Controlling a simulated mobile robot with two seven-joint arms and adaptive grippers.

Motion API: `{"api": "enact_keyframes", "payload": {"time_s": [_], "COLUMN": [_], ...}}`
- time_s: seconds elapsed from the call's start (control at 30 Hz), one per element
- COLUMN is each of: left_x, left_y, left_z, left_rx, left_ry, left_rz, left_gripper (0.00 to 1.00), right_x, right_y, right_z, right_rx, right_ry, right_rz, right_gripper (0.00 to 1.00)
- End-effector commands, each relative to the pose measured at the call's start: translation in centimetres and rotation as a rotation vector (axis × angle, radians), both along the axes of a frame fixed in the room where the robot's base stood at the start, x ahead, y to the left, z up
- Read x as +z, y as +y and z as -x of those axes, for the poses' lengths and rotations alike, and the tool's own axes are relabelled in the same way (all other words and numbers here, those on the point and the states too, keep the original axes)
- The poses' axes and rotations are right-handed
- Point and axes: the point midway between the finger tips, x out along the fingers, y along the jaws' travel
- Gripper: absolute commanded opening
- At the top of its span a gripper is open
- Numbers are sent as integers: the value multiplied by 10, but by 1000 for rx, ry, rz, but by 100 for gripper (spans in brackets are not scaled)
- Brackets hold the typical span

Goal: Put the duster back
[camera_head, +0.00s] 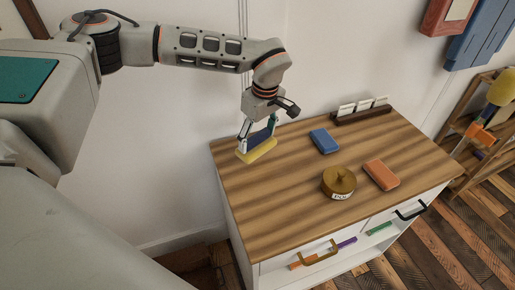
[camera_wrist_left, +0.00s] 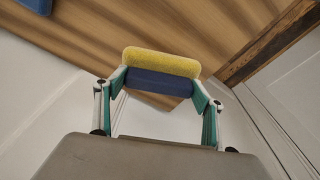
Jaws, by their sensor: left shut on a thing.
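The duster, a dark blue block with a yellow pad (camera_head: 257,151), is held by my left gripper (camera_head: 259,136) beside the back left corner of the wooden cabinet top (camera_head: 270,200). The left gripper is shut on it. In the left wrist view the duster (camera_wrist_left: 161,63) spans between the two fingers, yellow pad facing away from the palm, and the cabinet top's corner shows beyond it. My right gripper is not in view.
On the cabinet top are a blue block (camera_head: 324,141), an orange block (camera_head: 381,174), a round brass-coloured tin (camera_head: 339,181) and a card rack (camera_head: 361,116) at the back. A wooden shelf (camera_head: 480,140) stands right. The top's front left is clear.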

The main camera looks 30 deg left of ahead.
Motion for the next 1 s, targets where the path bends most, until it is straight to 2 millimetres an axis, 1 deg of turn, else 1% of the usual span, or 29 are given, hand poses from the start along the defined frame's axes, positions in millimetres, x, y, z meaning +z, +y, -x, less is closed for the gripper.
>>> {"api": "enact_keyframes", "payload": {"time_s": [0.17, 0.4, 0.43, 0.83, 0.87, 0.9, 1.0], "left_x": [-10, -43, -45, -50, -49, -49, -49], "left_y": [0, 0, 0, 0, 0, 0, 0], "left_z": [0, 1, 0, 0, 0, 0, 0], "left_rx": [0, -1, -1, 0, 0, 0, 0], "left_ry": [-1, 1, 0, -1, -1, -1, -1], "left_rz": [0, 1, 1, 0, 0, 0, 0], "left_gripper": [46, 46, 46, 46, 77, 86, 86], "right_x": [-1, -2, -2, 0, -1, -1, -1], "right_y": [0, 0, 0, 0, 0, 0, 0], "right_z": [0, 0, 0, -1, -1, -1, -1], "right_rx": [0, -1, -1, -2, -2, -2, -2], "right_ry": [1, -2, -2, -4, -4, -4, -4], "right_rz": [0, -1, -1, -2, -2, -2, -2], "right_gripper": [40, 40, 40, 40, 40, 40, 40]}}
